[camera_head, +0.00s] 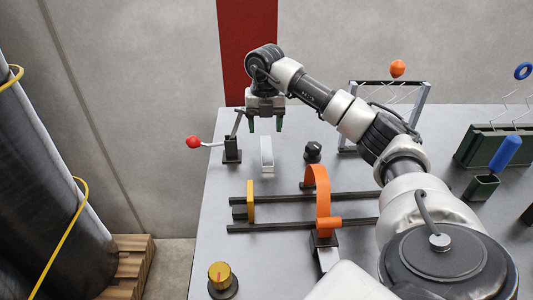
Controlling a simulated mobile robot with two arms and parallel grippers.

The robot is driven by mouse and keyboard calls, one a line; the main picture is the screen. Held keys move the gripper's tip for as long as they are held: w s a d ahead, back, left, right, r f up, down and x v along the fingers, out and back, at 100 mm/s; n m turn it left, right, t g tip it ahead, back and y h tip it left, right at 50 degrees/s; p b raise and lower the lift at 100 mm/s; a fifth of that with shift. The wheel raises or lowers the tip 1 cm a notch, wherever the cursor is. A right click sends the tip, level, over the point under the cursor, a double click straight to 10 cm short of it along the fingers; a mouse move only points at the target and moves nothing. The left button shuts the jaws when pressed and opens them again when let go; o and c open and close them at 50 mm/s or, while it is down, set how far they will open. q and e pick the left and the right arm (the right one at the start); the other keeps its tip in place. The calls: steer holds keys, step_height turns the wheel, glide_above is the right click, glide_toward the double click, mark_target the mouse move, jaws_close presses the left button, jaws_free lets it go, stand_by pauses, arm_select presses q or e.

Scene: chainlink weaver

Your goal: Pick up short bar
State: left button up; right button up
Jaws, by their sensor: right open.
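A short pale bar (267,155) lies on the grey table in the camera_head view, near its far left part, with its long side running away from me. It is the only thing that looks like the short bar. My right gripper (266,125) points down at the far end of the bar. Its two dark fingertips are apart, one to each side of the bar's line, with nothing between them. I cannot tell its exact height over the table. My left gripper is not in view.
A lever with a red knob (193,142) stands left of the bar, and a black knob (313,151) stands to its right. Dark rails (275,228) with an orange arch (322,195) and a yellow plate (250,202) lie nearer. A yellow knob (220,275) is at the front left.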

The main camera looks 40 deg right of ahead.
mark_target(266, 140)
step_height(266, 140, down, 5)
steer(key=shift+d+r, duration=0.1)
jaws_close()
stand_by(0.4)
